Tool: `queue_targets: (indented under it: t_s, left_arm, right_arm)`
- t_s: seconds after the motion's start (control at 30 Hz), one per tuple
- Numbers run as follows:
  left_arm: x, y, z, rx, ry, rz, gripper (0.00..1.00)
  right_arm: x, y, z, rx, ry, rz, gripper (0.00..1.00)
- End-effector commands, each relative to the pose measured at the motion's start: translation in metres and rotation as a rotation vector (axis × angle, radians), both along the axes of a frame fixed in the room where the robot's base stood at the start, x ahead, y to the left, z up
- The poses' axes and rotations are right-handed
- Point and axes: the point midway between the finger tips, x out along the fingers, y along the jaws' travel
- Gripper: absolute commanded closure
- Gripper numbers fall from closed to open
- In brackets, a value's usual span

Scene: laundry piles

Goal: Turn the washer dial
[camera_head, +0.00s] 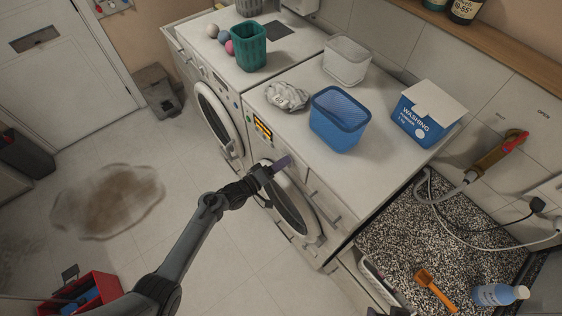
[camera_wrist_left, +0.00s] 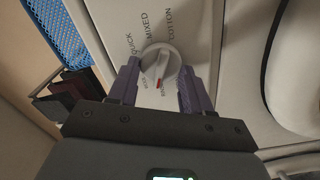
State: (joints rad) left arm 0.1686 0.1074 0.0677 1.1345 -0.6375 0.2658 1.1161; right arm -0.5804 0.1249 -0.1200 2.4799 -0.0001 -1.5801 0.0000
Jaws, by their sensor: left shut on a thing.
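The washer dial (camera_wrist_left: 160,63) is a round white knob with a raised grip and a red mark, which points down in the left wrist view. Labels QUICK, MIXED and COTTON are printed beyond it. My left gripper (camera_wrist_left: 160,75) has one purple finger on each side of the dial and is shut on it. The dial is hidden there by the gripper. My right gripper is not in view.
On the machine tops are a blue basket (camera_head: 340,120), a white basket (camera_head: 346,60), a green basket (camera_head: 248,47) and a washing powder box (camera_head: 425,115). Round door windows protrude below the panels. A red crate (camera_head: 100,285) and a brown stain (camera_head: 110,200) are on the floor.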

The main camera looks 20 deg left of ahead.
Motion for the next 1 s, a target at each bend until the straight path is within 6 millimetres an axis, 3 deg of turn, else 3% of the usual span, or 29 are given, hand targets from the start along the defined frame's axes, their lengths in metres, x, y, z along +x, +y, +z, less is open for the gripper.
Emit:
queue_targets:
  t_s: [0.4, 0.93, 0.97, 1.0]
  left_arm:
    - [0.0002, -0.0003, -0.0003, -0.159, 0.093, -0.001, 0.81]
    - [0.0002, 0.0000, -0.0007, -0.177, 0.102, 0.000, 0.81]
    - [0.0002, 0.0000, -0.0007, -0.177, 0.102, 0.000, 0.48]
    - [0.0002, 0.0000, -0.0007, -0.177, 0.102, 0.000, 0.42]
  right_arm:
    - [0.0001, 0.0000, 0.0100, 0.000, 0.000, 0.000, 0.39]
    - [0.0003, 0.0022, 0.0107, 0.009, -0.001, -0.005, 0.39]
    - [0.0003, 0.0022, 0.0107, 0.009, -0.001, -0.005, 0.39]
    - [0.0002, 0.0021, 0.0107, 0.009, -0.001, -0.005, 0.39]
